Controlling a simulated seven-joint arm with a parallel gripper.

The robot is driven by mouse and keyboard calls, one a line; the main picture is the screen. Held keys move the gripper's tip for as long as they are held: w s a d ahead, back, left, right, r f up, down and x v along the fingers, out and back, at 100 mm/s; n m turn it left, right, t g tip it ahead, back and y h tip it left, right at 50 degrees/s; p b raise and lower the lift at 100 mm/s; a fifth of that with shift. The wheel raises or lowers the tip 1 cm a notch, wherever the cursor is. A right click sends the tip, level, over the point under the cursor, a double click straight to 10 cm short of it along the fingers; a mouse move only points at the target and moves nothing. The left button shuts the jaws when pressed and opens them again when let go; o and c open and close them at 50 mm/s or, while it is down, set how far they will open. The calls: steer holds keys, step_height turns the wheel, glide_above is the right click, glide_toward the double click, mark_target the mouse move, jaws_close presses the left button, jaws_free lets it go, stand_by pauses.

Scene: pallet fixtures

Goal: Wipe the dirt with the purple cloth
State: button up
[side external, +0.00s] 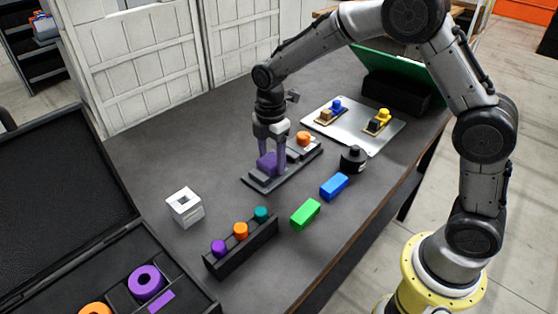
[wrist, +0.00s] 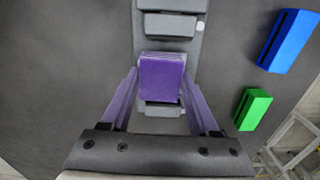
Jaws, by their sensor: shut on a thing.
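My gripper (side external: 271,143) points down with its purple fingers closed on a purple block (side external: 267,162). The block also shows between the fingertips in the wrist view (wrist: 161,77). It sits low at the near part of a dark grey fixture (side external: 262,185), among the fixture's raised grey blocks (wrist: 170,25). I cannot tell whether it touches the fixture's base. I cannot make out a soft purple cloth or any dirt patch in either view.
A green block (side external: 305,213), a blue block (side external: 334,186) and a black round-topped thing (side external: 353,160) stand to the right. A rack (side external: 240,248) with colored cylinders and a white hollow cube (side external: 185,207) are nearer. A metal plate (side external: 350,137) lies behind. Bare table lies to the left.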

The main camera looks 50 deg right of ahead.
mark_target(284, 176)
steer(key=w, duration=0.2)
steer(key=shift+w, duration=0.3)
steer(key=shift+s, duration=3.1)
steer(key=shift+s+r, duration=0.15)
step_height(284, 176, up, 8)
